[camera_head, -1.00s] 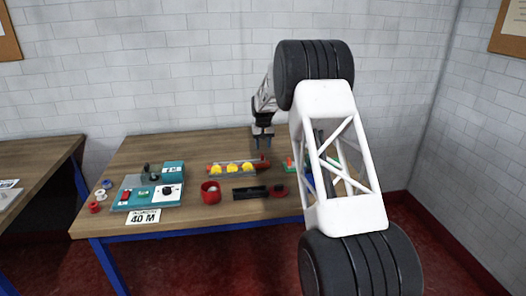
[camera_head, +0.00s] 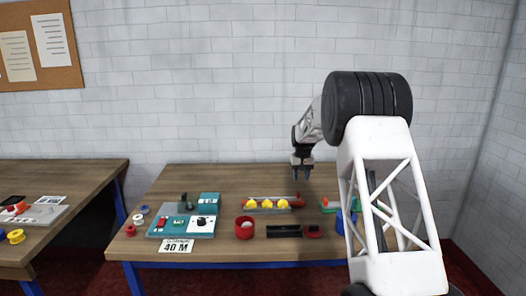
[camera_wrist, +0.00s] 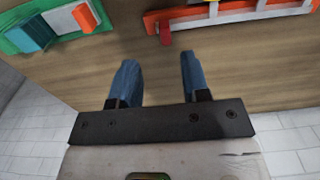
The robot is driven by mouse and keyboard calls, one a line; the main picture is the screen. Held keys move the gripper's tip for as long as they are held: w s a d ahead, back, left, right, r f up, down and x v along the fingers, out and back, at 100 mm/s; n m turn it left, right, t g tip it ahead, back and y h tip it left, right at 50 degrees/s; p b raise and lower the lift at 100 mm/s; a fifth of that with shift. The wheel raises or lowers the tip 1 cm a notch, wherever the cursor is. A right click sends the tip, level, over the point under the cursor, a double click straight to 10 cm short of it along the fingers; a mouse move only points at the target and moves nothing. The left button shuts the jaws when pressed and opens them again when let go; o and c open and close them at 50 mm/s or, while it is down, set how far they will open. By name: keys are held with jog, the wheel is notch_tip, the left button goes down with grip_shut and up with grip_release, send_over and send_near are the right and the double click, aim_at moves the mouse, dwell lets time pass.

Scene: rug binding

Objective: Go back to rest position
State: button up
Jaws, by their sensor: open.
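My gripper (camera_head: 303,171) hangs above the back part of the wooden table (camera_head: 262,178), pointing down, to the right of the red holder with yellow pieces (camera_head: 267,204). In the wrist view its two blue fingers (camera_wrist: 158,78) are spread apart with only bare wood between them. The gripper is open and empty. My white arm link covers part of the table's right side.
A teal control box (camera_head: 184,222), a red round cup (camera_head: 244,228) and a black bar (camera_head: 284,231) stand along the front. A green and orange item (camera_head: 328,206) is at the right. Several small spools are at the left. A brick wall stands behind.

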jog(key=s+r, duration=0.6)
jog(key=s, duration=0.5)
jog(key=s+r+t, duration=0.1)
jog(key=s+r, duration=0.6)
jog(key=s, duration=0.5)
jog(key=s+r, duration=0.6)
jog(key=s, duration=0.5)
jog(key=s+f, duration=0.3)
jog(key=s, duration=1.6)
jog(key=s+a+f+t, duration=0.1)
jog(key=s+f, duration=0.2)
jog(key=s, duration=1.7)
jog(key=shift+a+t, duration=0.25)
jog(key=shift+t, duration=0.05)
